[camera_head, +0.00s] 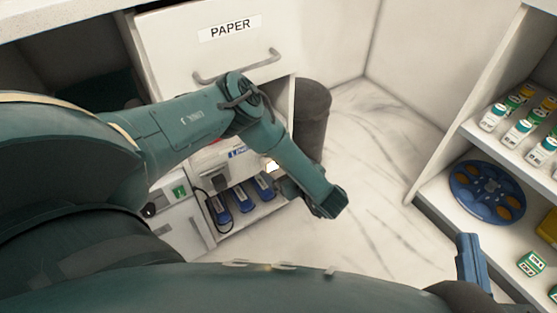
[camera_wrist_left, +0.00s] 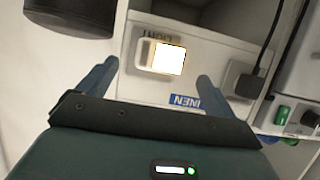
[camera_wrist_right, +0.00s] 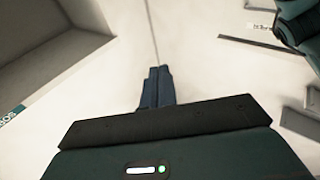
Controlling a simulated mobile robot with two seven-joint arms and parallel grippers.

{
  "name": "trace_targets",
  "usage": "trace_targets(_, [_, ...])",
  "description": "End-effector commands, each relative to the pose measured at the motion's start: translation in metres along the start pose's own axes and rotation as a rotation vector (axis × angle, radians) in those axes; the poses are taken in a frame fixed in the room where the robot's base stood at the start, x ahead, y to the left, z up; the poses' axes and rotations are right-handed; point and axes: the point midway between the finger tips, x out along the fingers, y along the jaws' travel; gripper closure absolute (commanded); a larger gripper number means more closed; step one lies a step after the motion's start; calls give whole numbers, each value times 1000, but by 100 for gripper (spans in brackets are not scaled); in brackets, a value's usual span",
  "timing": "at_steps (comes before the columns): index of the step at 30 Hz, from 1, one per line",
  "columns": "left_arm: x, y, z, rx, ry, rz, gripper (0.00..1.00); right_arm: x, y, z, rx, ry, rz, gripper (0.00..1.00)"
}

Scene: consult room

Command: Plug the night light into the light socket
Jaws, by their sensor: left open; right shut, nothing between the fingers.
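The night light (camera_wrist_left: 168,59) glows bright white-yellow in the left wrist view. My left gripper (camera_wrist_left: 158,71) is open, with one finger on each side of the night light and visible gaps between. My right gripper (camera_wrist_right: 157,72) is shut and empty; its blue fingers also show at lower right in the head view (camera_head: 470,240), far from the night light.
A black plug with a cord (camera_wrist_left: 243,80) is in the panel close to the left gripper. A "PAPER" drawer (camera_head: 210,45) is above and a dark bin (camera_head: 313,105) stands beside the cabinet. Shelves with bottles (camera_head: 518,130) and a blue reel (camera_head: 487,192) stand right. The marble floor is clear.

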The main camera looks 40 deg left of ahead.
Motion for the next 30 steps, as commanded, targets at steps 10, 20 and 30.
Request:
trace_targets(10, [-77, 0, -2, 1, 0, 1, 8, 0, 4, -8, -67, -18, 12, 100])
trace_targets(20, [-96, 0, 0, 0, 1, -2, 8, -3, 6, 1, -86, -44, 17, 100])
trace_targets(30, [-95, 0, 0, 0, 1, -2, 8, -3, 7, -1, -85, -39, 18, 100])
